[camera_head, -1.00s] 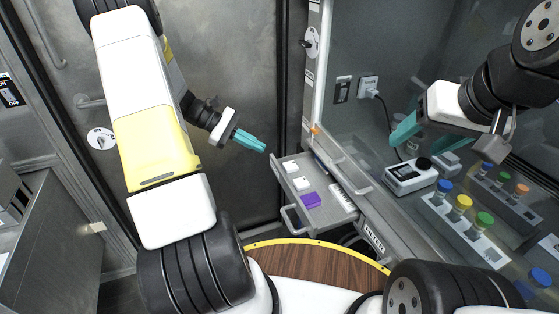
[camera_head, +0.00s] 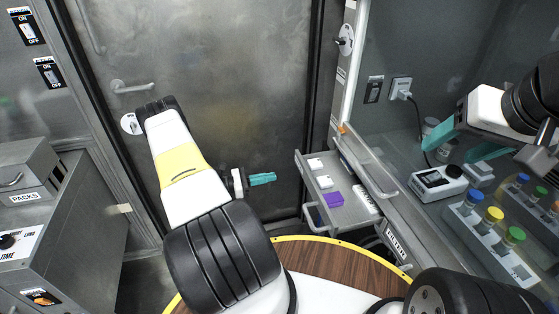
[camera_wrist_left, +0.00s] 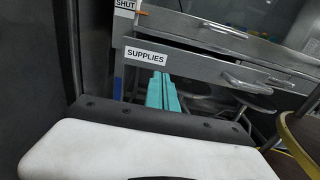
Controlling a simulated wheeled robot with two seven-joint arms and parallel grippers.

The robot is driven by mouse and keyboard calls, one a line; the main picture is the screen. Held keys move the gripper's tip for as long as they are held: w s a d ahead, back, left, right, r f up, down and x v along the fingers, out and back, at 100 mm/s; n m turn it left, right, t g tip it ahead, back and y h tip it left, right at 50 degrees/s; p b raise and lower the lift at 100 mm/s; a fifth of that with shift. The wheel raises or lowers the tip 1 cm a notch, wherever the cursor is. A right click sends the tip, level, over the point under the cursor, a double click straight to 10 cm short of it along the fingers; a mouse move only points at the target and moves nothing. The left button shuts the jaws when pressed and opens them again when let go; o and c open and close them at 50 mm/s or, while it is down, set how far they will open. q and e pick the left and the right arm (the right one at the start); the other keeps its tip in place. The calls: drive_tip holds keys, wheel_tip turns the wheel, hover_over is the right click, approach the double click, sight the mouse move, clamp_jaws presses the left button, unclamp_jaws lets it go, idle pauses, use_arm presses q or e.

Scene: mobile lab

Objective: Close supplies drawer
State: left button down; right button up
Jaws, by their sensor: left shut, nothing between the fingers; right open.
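The supplies drawer (camera_head: 350,218) stands pulled out of the grey cabinet at the right of the metal door, with its handle (camera_head: 316,217) on the left-facing front. It holds small white boxes, a purple box (camera_head: 333,199) and a white rack. In the left wrist view its front (camera_wrist_left: 200,69) carries a SUPPLIES label (camera_wrist_left: 146,56). My left gripper (camera_head: 263,179) is shut and empty, left of the drawer front and apart from it in the head view. Its teal fingers (camera_wrist_left: 163,92) show below the label in the wrist view. My right gripper (camera_head: 465,145) is open and empty above the counter.
The counter at right holds a white device (camera_head: 438,184) and racks of colour-capped bottles (camera_head: 493,214). Another cabinet handle (camera_head: 382,184) is beside the open drawer. A round wooden top (camera_head: 340,264) with a yellow rim is below.

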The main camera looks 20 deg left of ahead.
sight(345, 163)
use_arm(q)
drive_tip(key=x, duration=1)
drive_tip(key=x, duration=1.6)
drive_tip(key=shift+w+d, duration=0.3)
drive_tip(key=shift+d, duration=0.05)
drive_tip(key=shift+d+r, duration=0.1)
